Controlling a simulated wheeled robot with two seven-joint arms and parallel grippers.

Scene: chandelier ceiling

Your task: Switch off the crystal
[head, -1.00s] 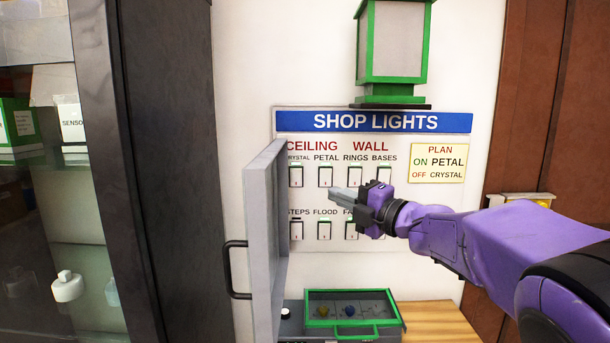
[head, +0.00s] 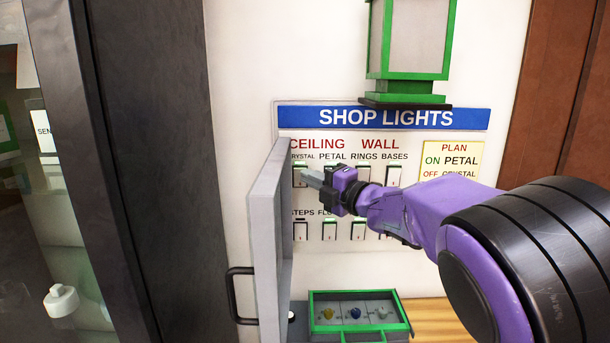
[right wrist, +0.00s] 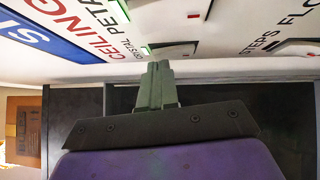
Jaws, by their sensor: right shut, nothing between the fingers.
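The crystal switch (head: 299,169) is a white rocker with a green upper edge, top left on the shop lights panel (head: 478,140). It is partly hidden by my right gripper (head: 309,178), which is shut and empty, its tips at the switch's lower right. In the right wrist view the shut fingertips (right wrist: 158,68) are close against a switch (right wrist: 175,50) by the crystal label; I cannot tell if they touch. The petal switch is mostly hidden behind my gripper. My left gripper is not in view.
An open grey panel door (head: 267,240) stands just left of the switches. A plan sign (head: 450,160) reads on petal, off crystal. A green lantern (head: 408,50) hangs above. A green-framed box (head: 358,312) sits below. More switches (head: 329,230) line the lower row.

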